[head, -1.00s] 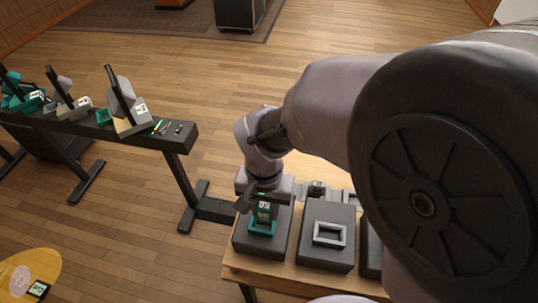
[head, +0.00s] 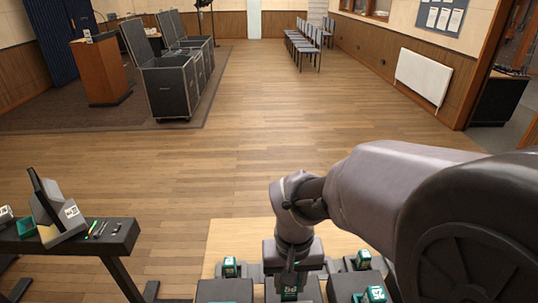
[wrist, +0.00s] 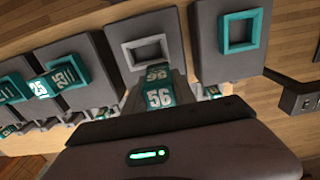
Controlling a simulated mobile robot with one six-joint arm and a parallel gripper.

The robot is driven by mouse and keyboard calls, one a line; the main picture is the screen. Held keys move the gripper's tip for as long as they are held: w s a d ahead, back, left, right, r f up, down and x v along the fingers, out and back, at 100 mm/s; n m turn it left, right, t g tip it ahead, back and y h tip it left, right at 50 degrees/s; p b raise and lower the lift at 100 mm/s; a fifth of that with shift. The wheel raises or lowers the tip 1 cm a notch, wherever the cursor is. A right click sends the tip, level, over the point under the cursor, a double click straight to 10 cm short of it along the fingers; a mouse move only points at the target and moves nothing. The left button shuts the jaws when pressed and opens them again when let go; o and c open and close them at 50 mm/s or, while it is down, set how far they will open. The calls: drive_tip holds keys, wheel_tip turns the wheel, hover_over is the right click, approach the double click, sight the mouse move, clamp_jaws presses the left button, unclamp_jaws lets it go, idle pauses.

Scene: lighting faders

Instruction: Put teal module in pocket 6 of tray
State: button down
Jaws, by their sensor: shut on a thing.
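My gripper (head: 290,268) is shut on a teal module (wrist: 160,96) marked 56. In the wrist view the module is in front of a dark block with an empty light-grey square frame (wrist: 145,50). I cannot tell how high it is. Another dark block, at right in the wrist view, carries an empty teal frame (wrist: 240,32). In the head view the held module (head: 289,293) shows only in part below my gripper. I cannot read pocket numbers, so pocket 6 is not identifiable.
Another teal module (wrist: 40,89), marked 25, is at left in the wrist view. More teal modules (head: 230,267) (head: 375,295) are around my gripper on the wooden table (head: 232,240). A dark side bench (head: 105,238) stands at left; open floor lies beyond.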

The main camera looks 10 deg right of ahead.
drive_tip(key=w+d+f+b, duration=0.1)
drive_tip(key=w+d+f, duration=0.55)
drive_tip(key=w, duration=0.25)
drive_tip(key=w+d+f+b, duration=0.1)
drive_tip(key=w+d+f, duration=0.5)
drive_tip(key=w+d, duration=0.25)
wheel_tip(320, 180, down, 10)
drive_tip(key=b, duration=0.4)
drive_tip(key=shift+w+a, duration=0.1)
drive_tip(key=shift+r, duration=0.15)
drive_tip(key=c, duration=1)
unclamp_jaws()
drive_tip(key=shift+f+b, duration=0.2)
drive_tip(key=shift+b, duration=0.1)
